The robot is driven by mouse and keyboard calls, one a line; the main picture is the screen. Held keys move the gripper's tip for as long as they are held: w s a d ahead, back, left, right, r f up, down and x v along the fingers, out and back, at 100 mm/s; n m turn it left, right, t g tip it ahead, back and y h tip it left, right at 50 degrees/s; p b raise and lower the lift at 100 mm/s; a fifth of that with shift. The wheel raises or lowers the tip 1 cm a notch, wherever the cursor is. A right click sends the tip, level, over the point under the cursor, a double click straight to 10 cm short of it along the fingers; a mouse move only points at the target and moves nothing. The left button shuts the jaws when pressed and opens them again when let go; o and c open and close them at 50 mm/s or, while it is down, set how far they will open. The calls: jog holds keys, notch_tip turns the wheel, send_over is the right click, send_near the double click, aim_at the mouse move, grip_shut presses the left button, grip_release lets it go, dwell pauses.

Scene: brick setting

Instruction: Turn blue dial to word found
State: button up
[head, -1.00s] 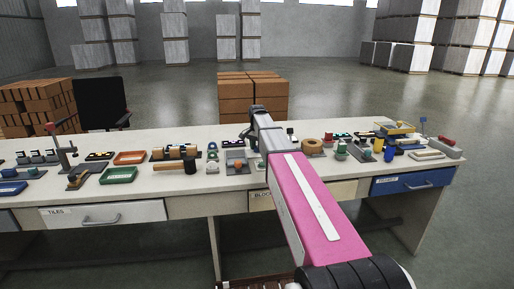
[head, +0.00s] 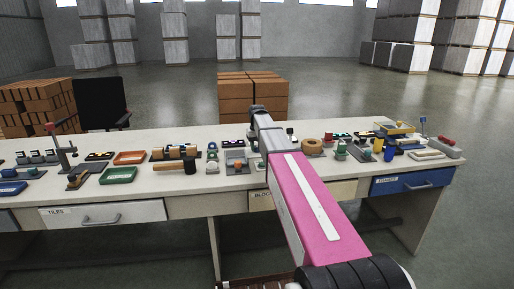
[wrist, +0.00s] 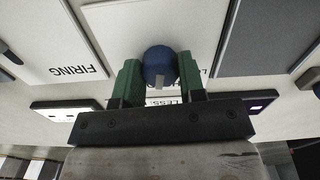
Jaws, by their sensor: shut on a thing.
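The blue dial (wrist: 160,62) shows in the wrist view, with a grey pointer mark on its near side. It stands on a white plate between the two green fingers of my gripper (wrist: 160,76), which is shut on it. Upside-down words are printed around it: "FIRING" (wrist: 65,72) at the left and a partly covered word, "LESS" (wrist: 166,101), just below the dial. Other lettering behind the right finger is mostly hidden. In the head view my arm hides the dial and my fingertips.
The long white bench (head: 330,181) is crowded with small items. A green tray (head: 118,175), a red tray (head: 130,158) and a wooden mallet (head: 175,166) lie left of my arm. A tan ring (head: 312,146) and a blue cup (head: 389,154) are at the right.

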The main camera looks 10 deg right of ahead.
aim_at(257, 147)
jog(key=shift+n, duration=0.8)
jog(key=o, duration=0.9)
jog(key=shift+o, duration=0.2)
notch_tip(257, 147, up, 11)
jog(key=shift+f, duration=0.15)
